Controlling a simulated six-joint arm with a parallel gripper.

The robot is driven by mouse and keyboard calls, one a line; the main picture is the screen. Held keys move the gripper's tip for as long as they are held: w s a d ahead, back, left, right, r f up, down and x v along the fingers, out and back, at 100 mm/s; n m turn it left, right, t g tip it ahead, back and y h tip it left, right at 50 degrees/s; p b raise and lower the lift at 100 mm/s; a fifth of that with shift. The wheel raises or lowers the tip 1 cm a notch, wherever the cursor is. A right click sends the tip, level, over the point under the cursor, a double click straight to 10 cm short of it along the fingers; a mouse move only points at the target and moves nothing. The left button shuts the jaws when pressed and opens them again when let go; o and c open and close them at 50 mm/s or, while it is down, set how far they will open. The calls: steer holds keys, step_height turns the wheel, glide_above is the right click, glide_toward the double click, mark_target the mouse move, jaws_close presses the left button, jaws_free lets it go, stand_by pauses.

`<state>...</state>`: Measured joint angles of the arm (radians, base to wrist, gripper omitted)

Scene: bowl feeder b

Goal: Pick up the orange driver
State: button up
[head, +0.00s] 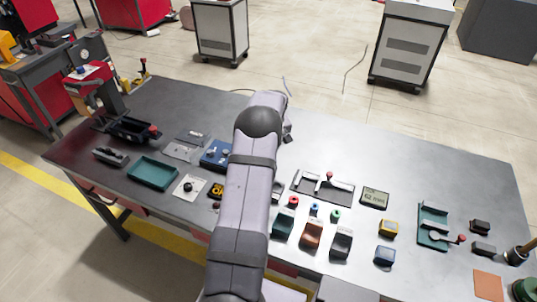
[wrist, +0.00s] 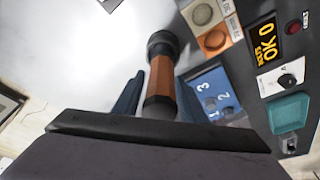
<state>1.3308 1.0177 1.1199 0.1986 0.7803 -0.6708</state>
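The orange driver (wrist: 160,78) has an orange handle with a black collar and a greyish near end. In the wrist view it lies lengthwise between the two fingers of my gripper (wrist: 160,92). The fingers are apart, one on each side of the handle, and narrow gaps seem to show beside it. Whether either finger touches it is hard to tell. In the head view my arm hides the driver and most of the gripper; a small dark part shows beside the arm's end.
A blue numbered tray (wrist: 214,92), a yellow-lit display (wrist: 264,42) and a teal tray (wrist: 289,112) lie right of the driver in the wrist view. In the head view, several coloured bins (head: 311,235) stand along the front of the grey table (head: 440,160). Its back right is clear.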

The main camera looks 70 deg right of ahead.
steer(key=c, duration=0.8)
steer(key=shift+o, duration=0.2)
steer(key=shift+d, duration=0.1)
steer(key=shift+r, duration=0.1)
